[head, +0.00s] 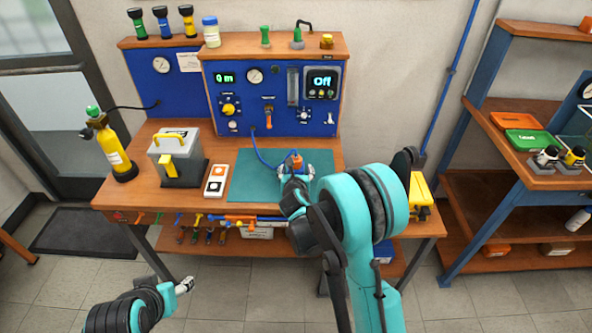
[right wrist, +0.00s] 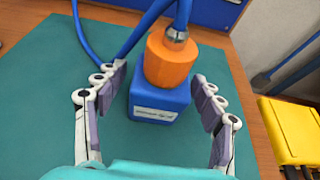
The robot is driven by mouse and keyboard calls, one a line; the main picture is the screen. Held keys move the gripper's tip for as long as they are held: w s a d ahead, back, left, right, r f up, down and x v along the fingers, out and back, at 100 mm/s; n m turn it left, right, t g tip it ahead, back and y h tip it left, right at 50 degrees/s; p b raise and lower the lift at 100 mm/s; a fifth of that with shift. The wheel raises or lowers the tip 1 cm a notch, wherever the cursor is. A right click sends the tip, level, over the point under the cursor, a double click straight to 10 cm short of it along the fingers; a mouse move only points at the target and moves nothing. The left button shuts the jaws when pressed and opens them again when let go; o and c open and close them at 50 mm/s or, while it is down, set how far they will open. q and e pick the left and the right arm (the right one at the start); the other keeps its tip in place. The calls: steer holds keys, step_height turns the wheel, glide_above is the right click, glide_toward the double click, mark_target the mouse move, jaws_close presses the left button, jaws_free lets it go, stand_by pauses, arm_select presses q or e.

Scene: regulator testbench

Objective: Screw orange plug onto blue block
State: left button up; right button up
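The orange plug (right wrist: 170,60) sits at the top of the blue block (right wrist: 160,103) in the right wrist view, with a blue hose and metal fitting (right wrist: 176,33) on the plug. I cannot tell whether the plug is threaded in. In the head view the orange plug (head: 296,161) shows just beyond my right gripper (head: 296,172); the block is mostly hidden there. In the right wrist view my right gripper (right wrist: 162,100) is open, its fingers apart on either side of the block, with gaps on both sides. My left gripper (head: 184,286) is low at the left, away from the bench; its fingers are too small to judge.
A green mat (head: 250,178) lies under the block on the workbench. The blue panel (head: 290,95) stands behind. A grey box with yellow handle (head: 180,165), a switch box (head: 215,180) and a yellow cylinder (head: 113,155) are left. A yellow item (right wrist: 295,128) is right of the mat.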

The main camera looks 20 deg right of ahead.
steer(key=shift+s+r, duration=0.15)
steer(key=shift+r, duration=0.1)
steer(key=p+v, duration=0.3)
steer(key=v, duration=0.7)
steer(key=shift+s+a+r, duration=0.15)
steer(key=shift+s, duration=0.1)
steer(key=shift+s+a+r, duration=0.1)
steer(key=shift+s+r, duration=0.05)
steer(key=shift+s, duration=0.4)
